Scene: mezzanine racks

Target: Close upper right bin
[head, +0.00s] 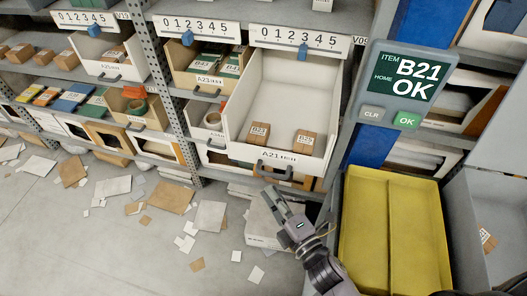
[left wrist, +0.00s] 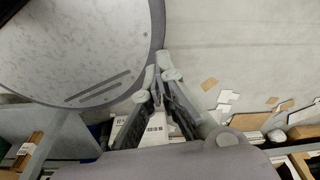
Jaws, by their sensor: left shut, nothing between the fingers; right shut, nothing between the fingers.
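The upper right bin (head: 240,120) is a white open-topped drawer labelled A21, pulled far out of the rack. Two small brown boxes lie near its front, one marked B23 (head: 258,133) and one on the right (head: 304,141). A dark handle (head: 275,172) is on its front face. My right gripper (head: 277,192) is shut and empty, just below the handle in the picture; I cannot tell whether it touches the bin. My left gripper (left wrist: 165,68) shows only in the left wrist view, shut and empty, with pale floor beyond its tips.
Neighbouring bins (head: 205,70) sit in the rack to the left, less far out. A yellow container (head: 390,220) stands at the right, below a screen (head: 408,78) reading B21 OK. Cardboard pieces and papers (head: 172,195) litter the floor.

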